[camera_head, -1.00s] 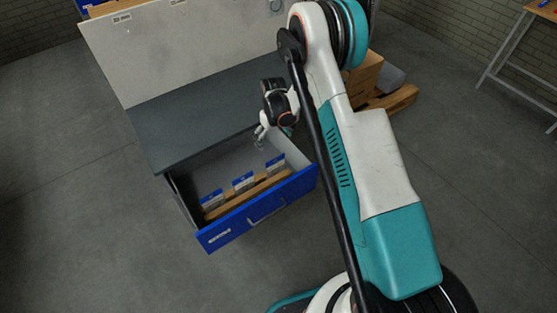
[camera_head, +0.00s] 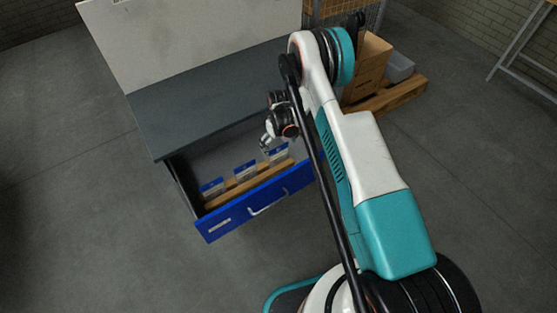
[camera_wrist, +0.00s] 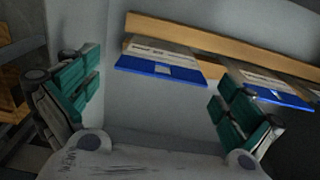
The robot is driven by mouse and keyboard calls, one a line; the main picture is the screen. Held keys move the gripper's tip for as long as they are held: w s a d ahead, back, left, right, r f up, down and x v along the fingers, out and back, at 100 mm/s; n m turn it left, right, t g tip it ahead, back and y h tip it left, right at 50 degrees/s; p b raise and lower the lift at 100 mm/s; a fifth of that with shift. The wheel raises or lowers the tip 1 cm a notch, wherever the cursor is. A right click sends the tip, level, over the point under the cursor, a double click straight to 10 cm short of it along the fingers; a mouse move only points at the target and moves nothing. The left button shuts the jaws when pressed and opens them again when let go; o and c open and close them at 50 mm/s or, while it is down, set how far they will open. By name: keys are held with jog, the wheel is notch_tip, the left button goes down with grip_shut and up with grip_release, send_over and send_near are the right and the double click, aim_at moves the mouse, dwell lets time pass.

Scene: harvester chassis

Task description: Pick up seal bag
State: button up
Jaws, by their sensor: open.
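Several seal bags with blue headers and clear bodies stand in a row in the open drawer, leaning on a wooden strip. In the head view there is a left bag (camera_head: 212,187), a middle bag (camera_head: 245,171) and a right bag (camera_head: 278,153). My gripper (camera_head: 266,143) is over the drawer near the right bag. In the wrist view my gripper (camera_wrist: 150,105) is open and empty, its teal-padded fingers spread wide. One bag (camera_wrist: 160,65) lies ahead between the fingers, and another bag (camera_wrist: 268,90) is partly behind the right finger. Neither finger visibly touches a bag.
The blue drawer front (camera_head: 232,216) carries a handle (camera_head: 268,203). The grey worktop (camera_head: 190,103) overhangs the drawer's back. The wooden strip (camera_wrist: 210,40) runs along the bags. A pallet with boxes (camera_head: 368,72) stands behind my arm.

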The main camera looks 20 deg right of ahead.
aim_at(278, 152)
notch_tip(278, 152, down, 5)
jog(key=shift+s+a+f+b, duration=0.1)
jog(key=shift+s+b, duration=0.05)
jog(key=shift+b, duration=1.1)
jog(key=c, duration=0.9)
jog(key=shift+r, duration=0.2)
notch_tip(278, 152, up, 20)
jog(key=p, duration=0.7)
